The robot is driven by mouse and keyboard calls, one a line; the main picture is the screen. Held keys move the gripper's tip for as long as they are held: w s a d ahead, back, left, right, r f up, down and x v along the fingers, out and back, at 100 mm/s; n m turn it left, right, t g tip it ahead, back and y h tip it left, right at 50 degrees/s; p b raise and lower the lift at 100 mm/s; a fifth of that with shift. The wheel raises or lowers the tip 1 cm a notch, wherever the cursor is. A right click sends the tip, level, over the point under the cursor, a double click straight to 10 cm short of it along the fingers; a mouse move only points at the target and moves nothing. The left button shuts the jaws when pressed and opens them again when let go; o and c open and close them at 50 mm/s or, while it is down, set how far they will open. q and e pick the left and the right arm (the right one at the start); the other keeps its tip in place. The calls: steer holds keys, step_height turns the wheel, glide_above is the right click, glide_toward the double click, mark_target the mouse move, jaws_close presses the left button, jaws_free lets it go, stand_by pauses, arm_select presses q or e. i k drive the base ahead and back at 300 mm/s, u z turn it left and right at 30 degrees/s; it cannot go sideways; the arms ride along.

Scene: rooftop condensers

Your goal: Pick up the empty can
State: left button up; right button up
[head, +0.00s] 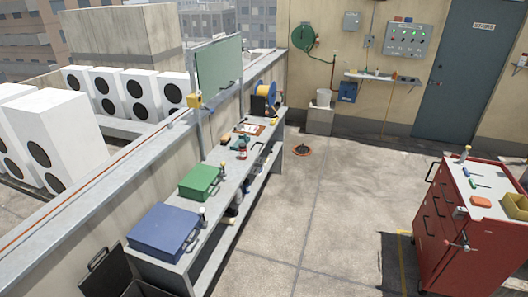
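I cannot single out the empty can for certain. A small red can-like item (243,151) stands on the long grey workbench (228,214) at its middle, too small to identify. Other small upright items stand on the bench, on the red tool cart and on the wall shelf (383,77). Neither of my grippers is in view.
A red tool cart (462,238) stands at right. The floor between (330,220) is mostly clear.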

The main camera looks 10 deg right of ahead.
mark_target(243, 146)
steer(key=z, duration=0.5)
steer(key=i, duration=2.65)
steer(key=u, duration=1.2)
steer(key=i, duration=0.85)
steer(key=u, duration=0.75)
